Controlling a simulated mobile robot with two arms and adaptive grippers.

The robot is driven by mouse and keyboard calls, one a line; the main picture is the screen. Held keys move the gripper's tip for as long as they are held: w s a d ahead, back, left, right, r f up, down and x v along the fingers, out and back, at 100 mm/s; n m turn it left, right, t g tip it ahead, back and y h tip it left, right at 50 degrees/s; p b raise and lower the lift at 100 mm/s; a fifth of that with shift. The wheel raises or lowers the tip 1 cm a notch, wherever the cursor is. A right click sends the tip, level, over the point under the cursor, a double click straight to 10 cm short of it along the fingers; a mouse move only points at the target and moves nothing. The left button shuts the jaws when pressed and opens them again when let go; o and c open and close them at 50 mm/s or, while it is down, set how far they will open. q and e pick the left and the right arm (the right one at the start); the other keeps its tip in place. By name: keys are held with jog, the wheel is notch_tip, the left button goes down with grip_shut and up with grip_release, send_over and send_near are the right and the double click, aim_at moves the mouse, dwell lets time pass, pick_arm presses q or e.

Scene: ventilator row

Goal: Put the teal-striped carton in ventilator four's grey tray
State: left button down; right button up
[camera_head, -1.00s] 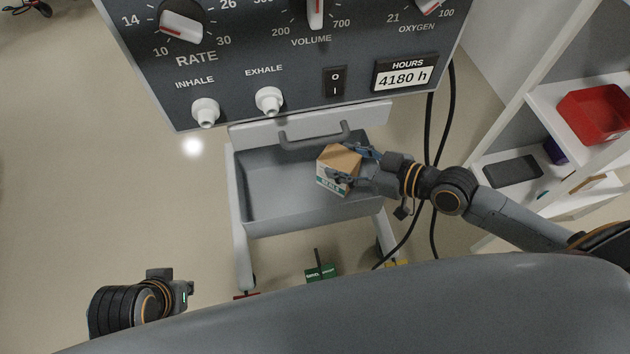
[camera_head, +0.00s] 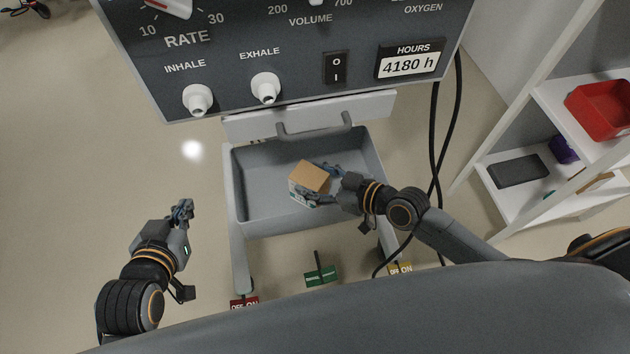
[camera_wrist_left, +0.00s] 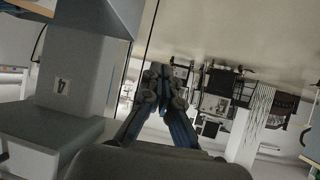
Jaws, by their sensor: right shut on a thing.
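The carton (camera_head: 310,177), with a tan top and a white side with a little teal, is over the middle of the grey tray (camera_head: 262,213) in the head view. The tray is below the ventilator's front panel. My right gripper (camera_head: 327,185) is shut on the carton from its right side. I cannot tell whether the carton touches the tray floor. My left gripper (camera_head: 184,207) is left of the tray, empty, its fingers close together. They also look closed in the left wrist view (camera_wrist_left: 165,75). That view shows a "4" label (camera_wrist_left: 62,86) on a grey column.
A drawer handle (camera_head: 314,127) is above the tray's back edge. Black cables (camera_head: 437,150) hang to its right. Coloured pedals, one green (camera_head: 321,275), are below. White shelves at right hold a red bin (camera_head: 600,109) and a dark flat item (camera_head: 517,170).

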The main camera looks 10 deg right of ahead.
pick_arm(q)
jog(key=shift+w+d+r+t, duration=0.2)
jog(key=shift+w+r+t, duration=0.2)
jog(key=shift+r, duration=0.2)
pick_arm(e)
jog(key=shift+f, duration=0.2)
pick_arm(q)
jog(key=shift+w+d+r, duration=0.1)
jog(key=shift+w+r, duration=0.1)
pick_arm(e)
jog(key=shift+f, duration=0.1)
jog(key=o, duration=0.9)
jog(key=shift+o, duration=0.2)
